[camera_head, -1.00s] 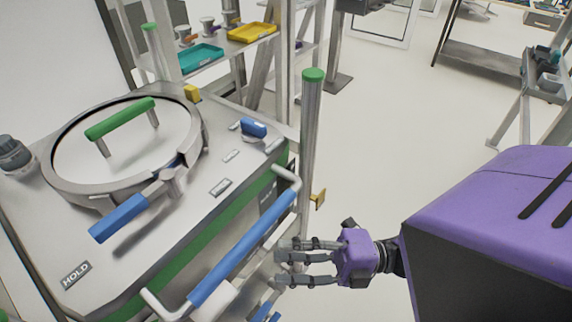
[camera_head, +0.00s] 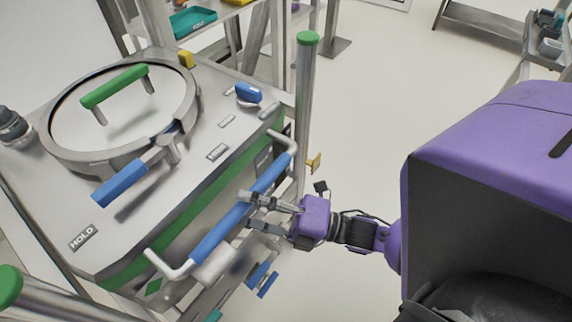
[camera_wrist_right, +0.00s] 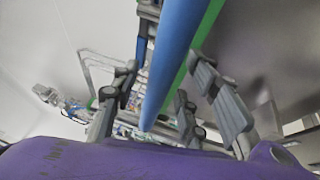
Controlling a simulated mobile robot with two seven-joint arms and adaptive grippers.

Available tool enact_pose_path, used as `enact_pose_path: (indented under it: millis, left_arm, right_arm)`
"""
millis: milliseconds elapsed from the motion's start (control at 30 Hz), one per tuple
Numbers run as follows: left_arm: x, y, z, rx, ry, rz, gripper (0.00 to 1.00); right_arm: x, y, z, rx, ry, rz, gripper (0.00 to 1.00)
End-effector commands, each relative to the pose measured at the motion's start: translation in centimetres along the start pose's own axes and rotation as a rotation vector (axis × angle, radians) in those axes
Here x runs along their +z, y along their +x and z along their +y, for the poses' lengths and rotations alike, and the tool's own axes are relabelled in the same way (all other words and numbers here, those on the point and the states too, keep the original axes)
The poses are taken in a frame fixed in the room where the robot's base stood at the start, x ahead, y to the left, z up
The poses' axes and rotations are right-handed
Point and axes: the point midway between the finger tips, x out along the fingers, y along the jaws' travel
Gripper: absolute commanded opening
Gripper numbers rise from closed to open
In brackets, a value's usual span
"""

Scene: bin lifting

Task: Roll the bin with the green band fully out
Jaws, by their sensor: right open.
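The steel bin (camera_head: 60,205) stands at the left in the head view, with a green band (camera_head: 180,222) around its upper side. A blue push bar (camera_head: 228,222) on bent steel ends runs along its near side. My right gripper (camera_head: 246,210) is at the middle of this bar, with its fingers open around it. In the right wrist view the blue bar (camera_wrist_right: 175,60) passes between the spread fingers, and the green band (camera_wrist_right: 207,40) shows behind it. I cannot tell whether the fingers touch the bar. My left gripper is not in view.
Green-capped posts stand by the bin's far corner (camera_head: 306,75) and at the lower left (camera_head: 15,290). The lid carries a green handle (camera_head: 115,86) and a blue lever (camera_head: 120,184). A shelf with a teal tray (camera_head: 193,20) is behind. Floor right of the bin is clear.

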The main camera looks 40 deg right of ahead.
Motion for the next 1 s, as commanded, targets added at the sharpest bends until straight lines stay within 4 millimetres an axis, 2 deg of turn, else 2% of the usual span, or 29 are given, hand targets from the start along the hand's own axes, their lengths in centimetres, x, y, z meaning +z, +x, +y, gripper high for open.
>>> enact_pose_path:
  millis: [133, 400, 733, 1000]
  left_arm:
    - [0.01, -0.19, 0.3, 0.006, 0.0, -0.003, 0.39]
    - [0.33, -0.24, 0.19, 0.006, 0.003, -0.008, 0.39]
    - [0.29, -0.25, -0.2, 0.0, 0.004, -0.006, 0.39]
    - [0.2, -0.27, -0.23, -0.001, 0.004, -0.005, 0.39]
  right_arm:
    - [0.01, 1.16, 0.02, 0.0, -0.002, 0.001, 0.41]
    - [-0.04, 1.25, -0.11, -0.002, 0.0, 0.001, 0.41]
    - [-0.04, 1.24, -0.08, -0.002, 0.001, 0.001, 0.0]
    - [0.02, 1.37, -0.05, 0.0, 0.002, 0.0, 0.0]
